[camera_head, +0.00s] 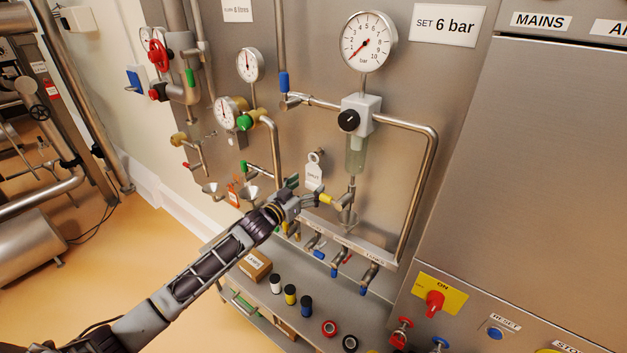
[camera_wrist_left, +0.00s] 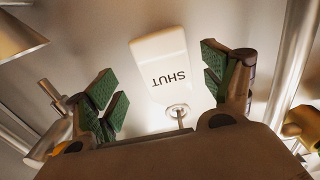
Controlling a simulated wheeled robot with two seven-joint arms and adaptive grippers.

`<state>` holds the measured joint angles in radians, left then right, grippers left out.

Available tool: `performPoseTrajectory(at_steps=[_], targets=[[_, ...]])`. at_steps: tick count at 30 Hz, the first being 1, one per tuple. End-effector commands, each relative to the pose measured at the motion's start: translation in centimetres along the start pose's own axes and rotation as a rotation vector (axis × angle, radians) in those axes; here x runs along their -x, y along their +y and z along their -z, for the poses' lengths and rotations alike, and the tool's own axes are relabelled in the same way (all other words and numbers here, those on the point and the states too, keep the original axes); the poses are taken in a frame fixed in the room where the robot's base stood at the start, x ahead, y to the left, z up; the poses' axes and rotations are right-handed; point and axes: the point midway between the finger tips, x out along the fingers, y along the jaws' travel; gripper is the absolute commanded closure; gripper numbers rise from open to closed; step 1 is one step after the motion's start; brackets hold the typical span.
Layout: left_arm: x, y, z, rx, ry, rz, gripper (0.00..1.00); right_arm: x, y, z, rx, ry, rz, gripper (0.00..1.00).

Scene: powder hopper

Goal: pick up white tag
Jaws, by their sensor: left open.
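The white tag (camera_head: 314,177) hangs on a hook on the steel panel, below and left of the pressure regulator. In the left wrist view the white tag (camera_wrist_left: 161,62) reads SHUT upside down, with its ring below it. My left gripper (camera_head: 309,190) is just in front of and below the tag. In the left wrist view its green-padded fingers (camera_wrist_left: 159,80) are spread on either side of the tag, with gaps on both sides. The gripper holds nothing. My right gripper is not in view.
A regulator (camera_head: 361,116) with its glass bowl and a bent pipe (camera_head: 425,180) stand right of the tag. A rail of small valves (camera_head: 346,241) runs below. A cardboard box (camera_head: 255,266) and several small containers sit on the shelf.

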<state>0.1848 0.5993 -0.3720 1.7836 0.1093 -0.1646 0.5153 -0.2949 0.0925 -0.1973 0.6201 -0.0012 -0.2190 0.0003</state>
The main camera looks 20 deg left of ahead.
Motion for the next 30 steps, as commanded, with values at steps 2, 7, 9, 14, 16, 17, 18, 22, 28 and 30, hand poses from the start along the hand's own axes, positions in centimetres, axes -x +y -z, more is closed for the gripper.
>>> performPoseTrajectory(at_steps=[2,7,9,14,16,17,18,22,28,30], targets=[[-0.6,-0.2,0.3,-0.001,0.002,0.001,0.18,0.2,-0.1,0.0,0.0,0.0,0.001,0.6],[-1.8,-0.5,0.4,-0.001,0.002,0.0,0.18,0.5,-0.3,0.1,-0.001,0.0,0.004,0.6],[-2.3,-0.6,0.5,-0.001,0.002,0.0,0.18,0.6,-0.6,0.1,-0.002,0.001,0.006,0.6],[-3.5,-0.6,0.4,-0.001,0.002,0.0,0.18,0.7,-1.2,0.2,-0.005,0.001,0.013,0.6],[-3.8,-0.6,0.4,0.0,0.002,0.0,0.18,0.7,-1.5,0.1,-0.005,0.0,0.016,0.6],[-4.0,-0.5,0.4,0.0,0.001,0.0,0.18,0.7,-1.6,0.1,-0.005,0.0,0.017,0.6],[-4.1,-0.5,0.3,0.0,0.001,0.0,0.18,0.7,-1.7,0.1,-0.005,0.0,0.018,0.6],[-4.3,-0.5,0.3,0.0,0.001,0.0,0.18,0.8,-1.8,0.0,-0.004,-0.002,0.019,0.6],[-4.3,-0.5,0.3,0.0,0.001,0.0,0.18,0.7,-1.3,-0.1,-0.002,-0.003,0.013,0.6],[-4.3,-0.5,0.3,0.0,0.001,0.0,0.18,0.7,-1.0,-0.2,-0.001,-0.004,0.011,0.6]])
